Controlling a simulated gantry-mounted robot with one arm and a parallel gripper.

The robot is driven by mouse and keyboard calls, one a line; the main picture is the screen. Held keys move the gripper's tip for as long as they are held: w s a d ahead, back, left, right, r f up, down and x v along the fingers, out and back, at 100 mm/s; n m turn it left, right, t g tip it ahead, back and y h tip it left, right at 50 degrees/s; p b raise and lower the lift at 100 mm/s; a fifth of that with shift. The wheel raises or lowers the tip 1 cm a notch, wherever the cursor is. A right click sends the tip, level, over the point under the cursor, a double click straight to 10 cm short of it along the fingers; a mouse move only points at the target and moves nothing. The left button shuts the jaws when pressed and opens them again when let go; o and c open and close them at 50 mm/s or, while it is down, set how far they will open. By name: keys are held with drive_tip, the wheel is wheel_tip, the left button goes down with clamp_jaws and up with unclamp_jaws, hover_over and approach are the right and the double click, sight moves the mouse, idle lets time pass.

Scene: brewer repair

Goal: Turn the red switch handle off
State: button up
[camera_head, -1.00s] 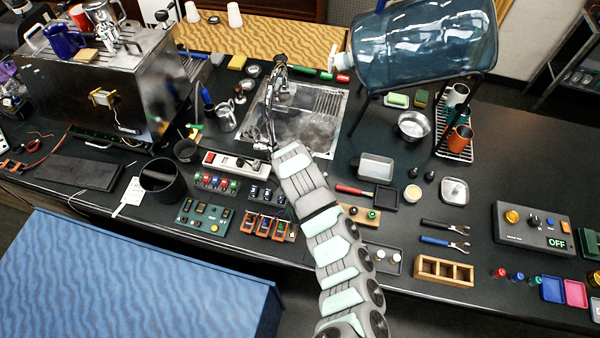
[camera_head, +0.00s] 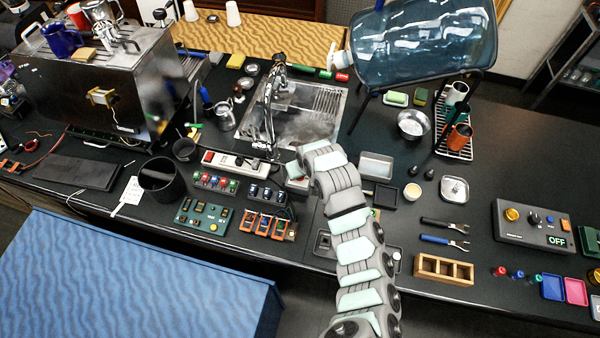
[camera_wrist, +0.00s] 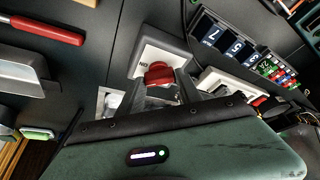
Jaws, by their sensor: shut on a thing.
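The red switch handle (camera_wrist: 160,74) sits on a pale switch box (camera_wrist: 160,50) with dark lettering that appears upside down, probably ON. In the wrist view my gripper (camera_wrist: 158,90) is at the handle, with its fingers closed on it. The finger contact is partly hidden by the gripper body.
A white power strip (camera_head: 236,164) lies to the left. Blue digit modules (camera_head: 266,194) and orange modules (camera_head: 262,224) stand nearby. A red-handled tool (camera_wrist: 40,30) lies beside the box in the wrist view. The sink (camera_head: 305,110) is behind.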

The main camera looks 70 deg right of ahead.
drive_tip(key=n+b, duration=0.2)
drive_tip(key=n+y+b, duration=0.1)
drive_tip(key=b, duration=0.1)
drive_tip(key=n+t+b, duration=0.1)
drive_tip(key=n+b, duration=0.1)
drive_tip(key=shift+d+f+n+y, duration=0.25)
drive_tip(key=shift+f+n+y, duration=0.05)
drive_tip(key=shift+y, duration=0.1)
drive_tip(key=n+y+b, duration=0.1)
drive_tip(key=n+b, duration=0.1)
drive_tip(key=b, duration=0.1)
drive_tip(key=shift+b, duration=0.4)
drive_tip(key=n+b, duration=0.2)
drive_tip(key=b, duration=0.1)
drive_tip(key=shift+r+n+y, duration=0.2)
drive_tip(key=shift+n+y, duration=0.1)
drive_tip(key=shift+y, duration=0.1)
drive_tip(key=shift+r+b, duration=0.1)
drive_tip(key=shift+b, duration=0.2)
drive_tip(key=o, duration=1.4)
drive_tip(key=p+v, duration=0.4)
drive_tip(key=v, duration=0.7)
drive_tip(key=shift+d, duration=0.1)
